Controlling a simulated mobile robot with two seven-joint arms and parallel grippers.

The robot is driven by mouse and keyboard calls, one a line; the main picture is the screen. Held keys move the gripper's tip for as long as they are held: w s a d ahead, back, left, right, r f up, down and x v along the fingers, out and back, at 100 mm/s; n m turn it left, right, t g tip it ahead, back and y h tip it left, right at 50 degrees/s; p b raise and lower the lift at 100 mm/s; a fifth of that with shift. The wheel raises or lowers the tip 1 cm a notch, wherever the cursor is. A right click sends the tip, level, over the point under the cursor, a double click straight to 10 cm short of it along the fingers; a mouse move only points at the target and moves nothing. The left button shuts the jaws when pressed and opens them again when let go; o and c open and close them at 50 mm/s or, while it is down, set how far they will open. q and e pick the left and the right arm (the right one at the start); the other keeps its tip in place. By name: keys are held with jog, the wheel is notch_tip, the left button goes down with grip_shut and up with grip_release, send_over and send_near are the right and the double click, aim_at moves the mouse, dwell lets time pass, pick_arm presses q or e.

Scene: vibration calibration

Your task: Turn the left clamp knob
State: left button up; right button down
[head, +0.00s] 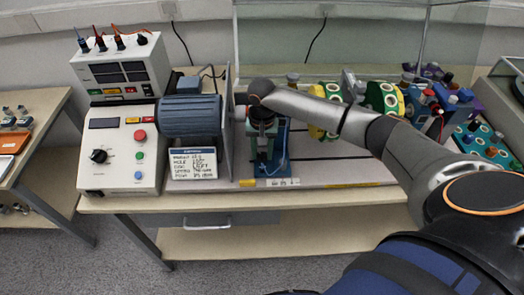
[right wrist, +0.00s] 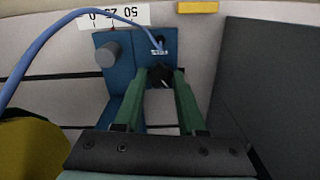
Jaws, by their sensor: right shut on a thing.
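A blue stand (right wrist: 126,78) with a blue cable shows in the right wrist view. It also shows in the head view (head: 284,170), on the bench right of the motor. The stand carries a grey round knob (right wrist: 107,55) and a small black knob (right wrist: 160,76), which I take as the clamp knob. My right gripper (right wrist: 162,78) has its two green fingers on either side of the black knob, shut on it. In the head view, my right gripper (head: 262,155) points down at the stand, and the arm hides much of the knob area. My left gripper is out of view.
A blue-grey motor (head: 190,116) and a control box (head: 122,150) stand to the left. A written card (head: 193,163) leans in front. A clear screen (head: 350,45) stands behind. A scale strip (right wrist: 125,15) lies by the stand.

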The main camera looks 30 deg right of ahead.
jog(key=n, duration=0.4)
jog(key=shift+n, duration=0.3)
jog(key=n, duration=0.3)
jog(key=shift+n, duration=0.4)
jog(key=n, duration=0.4)
jog(key=shift+n, duration=2.2)
jog(key=shift+c, duration=2.4)
grip_release()
jog(key=shift+r, duration=0.1)
